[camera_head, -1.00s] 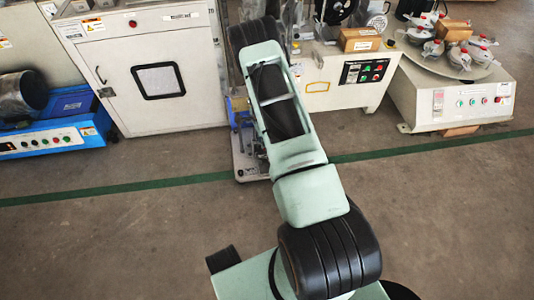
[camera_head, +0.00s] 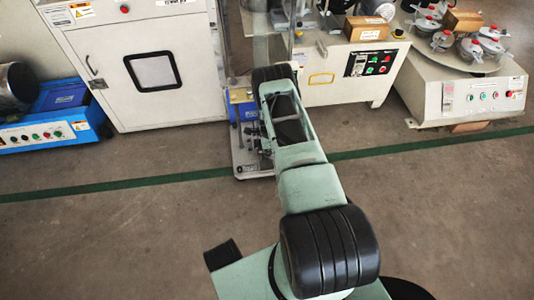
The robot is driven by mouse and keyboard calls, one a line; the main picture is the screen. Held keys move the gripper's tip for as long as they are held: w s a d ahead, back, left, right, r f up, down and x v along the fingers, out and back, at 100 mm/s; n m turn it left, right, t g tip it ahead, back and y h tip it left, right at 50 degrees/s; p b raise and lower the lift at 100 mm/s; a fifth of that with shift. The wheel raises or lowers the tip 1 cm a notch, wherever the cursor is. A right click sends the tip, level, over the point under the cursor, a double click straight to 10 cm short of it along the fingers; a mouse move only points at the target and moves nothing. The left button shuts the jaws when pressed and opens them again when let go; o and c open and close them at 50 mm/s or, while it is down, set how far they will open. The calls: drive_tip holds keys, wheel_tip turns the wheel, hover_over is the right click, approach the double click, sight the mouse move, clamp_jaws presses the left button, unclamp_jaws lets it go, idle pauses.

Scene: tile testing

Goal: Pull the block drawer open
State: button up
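No drawer that I can clearly make out as the block drawer shows in the head view. My green and black arm reaches forward from the bottom of the picture to a small machine on a grey base plate (camera_head: 246,172). This machine has a blue part (camera_head: 243,112) at its left side, and my arm covers much of it. My gripper is not visible; the far end of my arm is hidden behind its black joint.
A white cabinet (camera_head: 118,80) with a dark window stands left of my arm. A blue machine (camera_head: 45,135) is at far left. A control-panel machine (camera_head: 335,88) and a round-table machine (camera_head: 465,100) stand at right. The floor in front, with a green line (camera_head: 110,190), is clear.

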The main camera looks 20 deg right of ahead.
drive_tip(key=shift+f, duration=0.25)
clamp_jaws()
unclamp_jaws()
